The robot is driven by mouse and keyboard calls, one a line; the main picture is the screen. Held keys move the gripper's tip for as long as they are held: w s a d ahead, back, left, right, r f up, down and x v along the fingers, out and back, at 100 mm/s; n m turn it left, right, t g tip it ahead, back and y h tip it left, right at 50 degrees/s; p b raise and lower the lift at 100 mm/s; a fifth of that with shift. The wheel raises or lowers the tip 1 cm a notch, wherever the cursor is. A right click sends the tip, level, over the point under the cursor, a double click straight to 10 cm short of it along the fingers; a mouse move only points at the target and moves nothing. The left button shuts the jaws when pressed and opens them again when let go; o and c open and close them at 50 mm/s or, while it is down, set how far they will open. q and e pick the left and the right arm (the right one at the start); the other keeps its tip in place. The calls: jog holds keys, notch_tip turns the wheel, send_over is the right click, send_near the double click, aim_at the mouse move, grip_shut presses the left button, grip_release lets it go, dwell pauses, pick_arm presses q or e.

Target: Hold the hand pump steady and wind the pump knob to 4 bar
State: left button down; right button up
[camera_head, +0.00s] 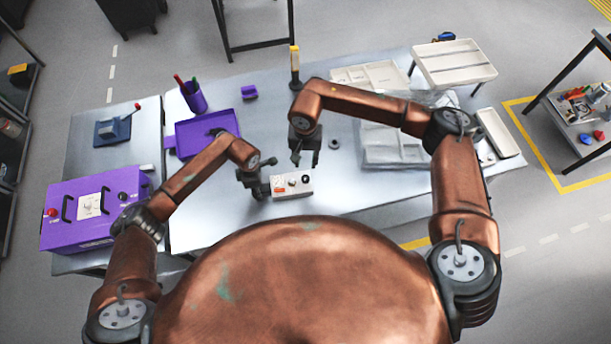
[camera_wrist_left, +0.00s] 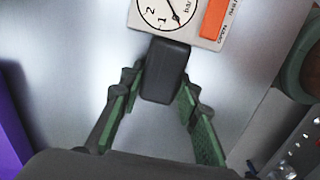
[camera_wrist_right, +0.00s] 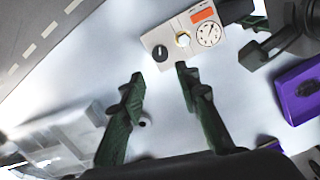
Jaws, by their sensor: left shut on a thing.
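The hand pump (camera_head: 292,186) is a pale box lying on the bench, with an orange label, a round gauge and a black pump knob (camera_head: 306,180). My left gripper (camera_head: 262,188) is shut on the dark grip block (camera_wrist_left: 166,70) at the pump's left end. The gauge (camera_wrist_left: 170,10) is cut off in the left wrist view, and its reading is unclear. My right gripper (camera_head: 305,158) is open and empty, just behind the knob end of the pump. In the right wrist view the pump knob (camera_wrist_right: 160,52) lies beyond the open fingers, apart from them.
A purple tray (camera_head: 208,132), a purple cup (camera_head: 193,98) with pens and a purple box (camera_head: 95,208) stand to the left. A small dark ring (camera_head: 334,143) lies right of my right gripper. Pale trays (camera_head: 370,76) and a clear-wrapped item (camera_head: 395,150) occupy the right side.

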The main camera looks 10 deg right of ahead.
aim_at(305, 178)
notch_tip(305, 178, down, 12)
jog(key=shift+r, duration=0.15)
dwell(0.4)
grip_shut()
